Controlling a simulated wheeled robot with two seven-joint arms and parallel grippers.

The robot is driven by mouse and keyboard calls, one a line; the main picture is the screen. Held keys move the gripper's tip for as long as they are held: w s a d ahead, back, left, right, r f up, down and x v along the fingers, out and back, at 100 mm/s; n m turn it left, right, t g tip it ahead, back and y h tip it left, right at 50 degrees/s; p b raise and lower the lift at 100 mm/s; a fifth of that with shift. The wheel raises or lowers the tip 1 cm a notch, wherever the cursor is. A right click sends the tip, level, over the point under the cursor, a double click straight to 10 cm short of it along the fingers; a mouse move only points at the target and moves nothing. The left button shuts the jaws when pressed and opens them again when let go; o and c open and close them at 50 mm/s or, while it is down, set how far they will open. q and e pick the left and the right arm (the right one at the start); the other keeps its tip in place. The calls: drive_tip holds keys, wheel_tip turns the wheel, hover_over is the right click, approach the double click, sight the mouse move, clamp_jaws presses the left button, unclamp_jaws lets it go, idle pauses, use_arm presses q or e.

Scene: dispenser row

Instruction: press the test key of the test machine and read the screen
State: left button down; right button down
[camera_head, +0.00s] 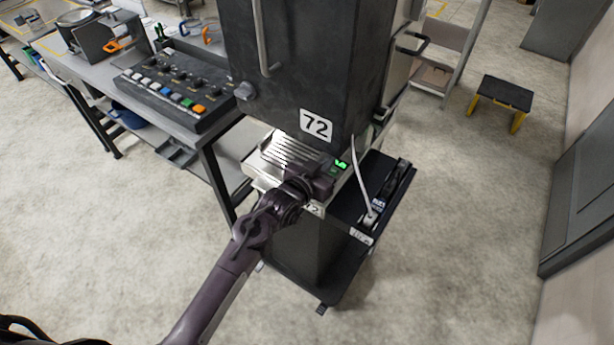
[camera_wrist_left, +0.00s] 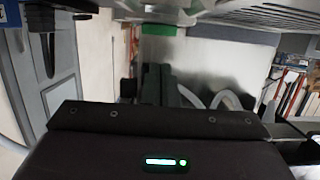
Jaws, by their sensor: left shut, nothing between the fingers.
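The light-grey machine (camera_head: 262,160) with a ribbed top sits below the black cabinet marked 72. A small lit green patch (camera_head: 341,165) shows at its right front; I cannot tell whether it is key or screen, and no reading is legible. My left gripper (camera_head: 328,177) is shut and empty, right at the machine's front beside the green patch, and hides part of that front. In the left wrist view the dark fingers (camera_wrist_left: 157,85) point at a pale panel with a green block (camera_wrist_left: 162,30) on it. Whether they touch is unclear. My right gripper is not in view.
The black cabinet (camera_head: 310,60) rises just above the machine. A black side shelf (camera_head: 385,165) with a white cable (camera_head: 361,175) is at the right. A bench with a button console (camera_head: 175,85) is at the left. A yellow-legged step stool (camera_head: 503,95) stands farther back. Floor is clear in front.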

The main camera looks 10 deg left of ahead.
use_arm(q)
drive_tip(key=b+v, duration=0.1)
drive_tip(key=v, duration=0.1)
drive_tip(key=shift+s+f, duration=0.15)
drive_tip(key=shift+s, duration=0.2)
drive_tip(key=r+b+v, duration=0.1)
drive_tip(key=b+v, duration=0.1)
drive_tip(key=v, duration=0.5)
drive_tip(key=shift+s+a, duration=0.2)
drive_tip(key=s+a+f+n+g+y+b, duration=0.1)
drive_tip(key=s+a+f+g, duration=0.15)
drive_tip(key=f, duration=0.95)
drive_tip(key=s+a+f+g+y, duration=0.1)
drive_tip(key=s+a+f+y, duration=0.2)
drive_tip(key=f, duration=0.9)
drive_tip(key=s+a+f+n+g+b, duration=0.15)
drive_tip(key=s+f, duration=0.35)
drive_tip(key=f, duration=0.7)
drive_tip(key=s+a+f+g+y, duration=0.1)
drive_tip(key=s+a+f+g, duration=0.1)
drive_tip(key=s+f, duration=0.4)
drive_tip(key=s+a+f+g+y, duration=0.1)
drive_tip(key=s+a+f+g, duration=0.2)
drive_tip(key=s+f, duration=0.4)
drive_tip(key=s+a+f+g+y, duration=0.1)
drive_tip(key=s+a+f, duration=0.3)
drive_tip(key=s, duration=1.3)
wheel_tip(320, 180, down, 3)
drive_tip(key=shift+r+g, duration=0.1)
drive_tip(key=shift+g, duration=0.7)
